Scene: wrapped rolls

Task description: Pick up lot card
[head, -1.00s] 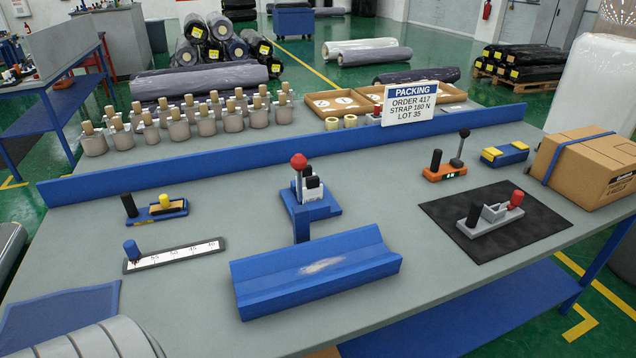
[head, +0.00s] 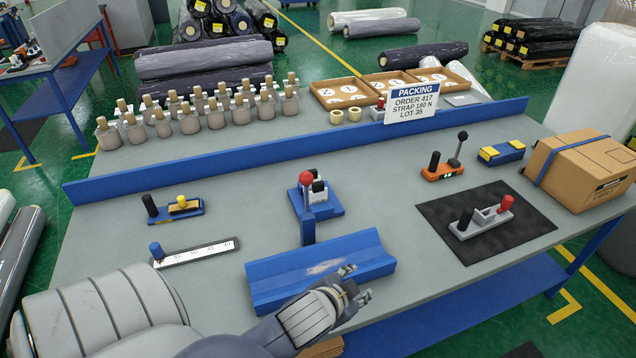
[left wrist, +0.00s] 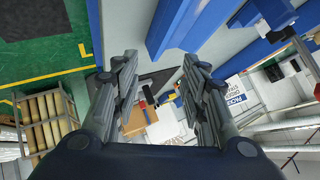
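A white packing sign (head: 411,103) reading "ORDER 417, STRAP 180 N, LOT 35" stands at the long blue rail. A small flat pale card-like piece (head: 463,100) lies behind the rail, to the right of the sign. My left gripper (head: 358,289) is over the front right of the blue trough (head: 283,283), far from both. In the left wrist view its two fingers (left wrist: 160,68) are spread apart with nothing between them. My right gripper is not in view.
Along the bench stand a red-knobbed device (head: 318,200), a ruler strip (head: 205,251), an orange lever tool (head: 443,172), a black mat (head: 520,238) and a cardboard box (head: 585,170). Several bottles (head: 190,122) and shallow trays (head: 337,92) stand behind the blue rail (head: 300,150).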

